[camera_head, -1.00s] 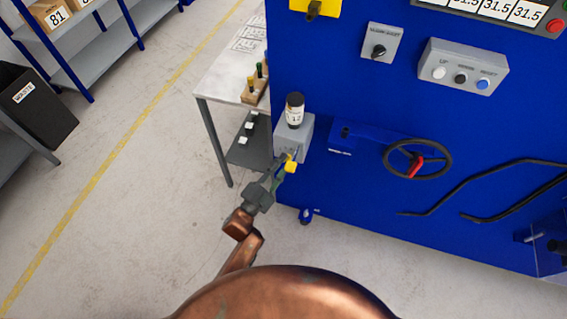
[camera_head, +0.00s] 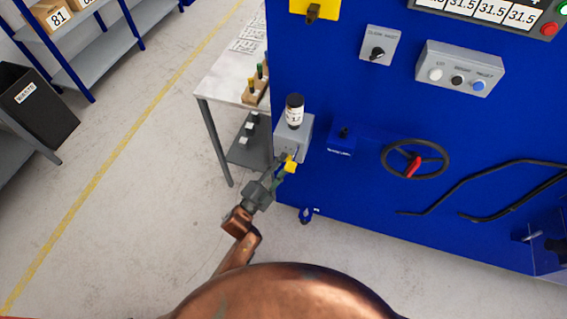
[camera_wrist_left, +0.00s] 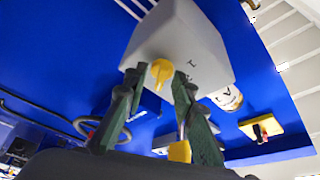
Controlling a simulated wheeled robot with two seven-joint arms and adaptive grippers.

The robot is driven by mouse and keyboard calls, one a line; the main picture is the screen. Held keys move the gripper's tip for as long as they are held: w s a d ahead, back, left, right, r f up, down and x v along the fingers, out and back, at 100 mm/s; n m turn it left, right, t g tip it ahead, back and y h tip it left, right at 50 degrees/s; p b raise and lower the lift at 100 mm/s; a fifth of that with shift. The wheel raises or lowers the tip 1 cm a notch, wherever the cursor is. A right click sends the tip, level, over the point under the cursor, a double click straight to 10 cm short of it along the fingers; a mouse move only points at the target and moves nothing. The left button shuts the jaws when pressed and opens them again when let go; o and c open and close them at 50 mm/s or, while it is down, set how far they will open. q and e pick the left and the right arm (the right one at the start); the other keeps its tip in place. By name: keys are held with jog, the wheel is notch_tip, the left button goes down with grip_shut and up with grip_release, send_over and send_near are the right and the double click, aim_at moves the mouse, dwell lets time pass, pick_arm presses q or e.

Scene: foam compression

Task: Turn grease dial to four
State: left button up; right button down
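The grease dial (camera_wrist_left: 162,73) is a small yellow pointer knob on the face of a light grey box (camera_head: 294,138). The box is fixed to the left edge of the blue machine and also fills the top middle of the left wrist view (camera_wrist_left: 185,45). My left gripper (camera_head: 284,165) is at the box's front. In the left wrist view its dark green fingers (camera_wrist_left: 155,85) stand apart, one on each side of the dial; contact cannot be told. A second yellow piece (camera_wrist_left: 180,151) shows by one finger. The box's markings are too small to read. My right gripper is out of view.
A labelled bottle (camera_head: 294,110) stands on top of the grey box. A handwheel (camera_head: 414,160) and hoses are on the blue panel (camera_head: 350,205) to the right. A side table (camera_head: 218,84) stands behind the box at left. The floor at left is open.

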pick_arm(q)
jog(key=v, duration=1.2)
dwell(0.3)
